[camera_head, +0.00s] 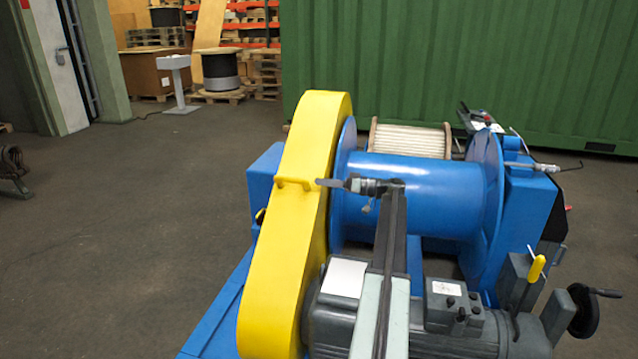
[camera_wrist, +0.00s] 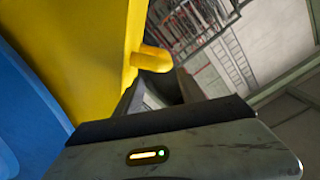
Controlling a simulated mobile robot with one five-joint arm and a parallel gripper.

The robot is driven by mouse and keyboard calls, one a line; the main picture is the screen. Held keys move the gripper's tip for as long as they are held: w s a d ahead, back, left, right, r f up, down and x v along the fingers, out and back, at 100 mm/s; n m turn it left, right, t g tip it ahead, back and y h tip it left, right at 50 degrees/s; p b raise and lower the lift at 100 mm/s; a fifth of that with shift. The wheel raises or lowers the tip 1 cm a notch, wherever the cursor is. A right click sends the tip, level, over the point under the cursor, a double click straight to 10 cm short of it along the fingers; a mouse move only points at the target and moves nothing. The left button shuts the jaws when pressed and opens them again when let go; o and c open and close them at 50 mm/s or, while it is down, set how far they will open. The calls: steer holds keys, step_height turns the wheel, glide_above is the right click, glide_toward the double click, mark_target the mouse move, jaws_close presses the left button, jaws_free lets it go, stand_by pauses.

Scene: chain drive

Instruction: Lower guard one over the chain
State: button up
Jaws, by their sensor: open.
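The yellow guard (camera_head: 290,230) stands upright along the left side of the blue winch drum (camera_head: 415,195), and no chain shows. I cannot tell whether it sits fully down. A yellow handle (camera_head: 294,183) sticks out from its face. My gripper (camera_head: 326,183) is open beside the guard, at about the handle's height in the picture, with its tips pointing left. In the wrist view the yellow handle (camera_wrist: 152,59) is just beyond my dark fingers (camera_wrist: 160,95), with the guard (camera_wrist: 85,45) at left. I see no grip on it; contact is unclear.
A grey motor (camera_head: 340,325) and a control box (camera_head: 453,305) sit in front of the drum. A lever with a yellow grip (camera_head: 537,268) and a black handwheel (camera_head: 585,305) are at right. A green container (camera_head: 460,60) closes the back. Floor (camera_head: 130,230) at left is clear.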

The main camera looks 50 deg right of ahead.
steer(key=v, duration=0.4)
steer(key=shift+s, duration=0.2)
stand_by(0.6)
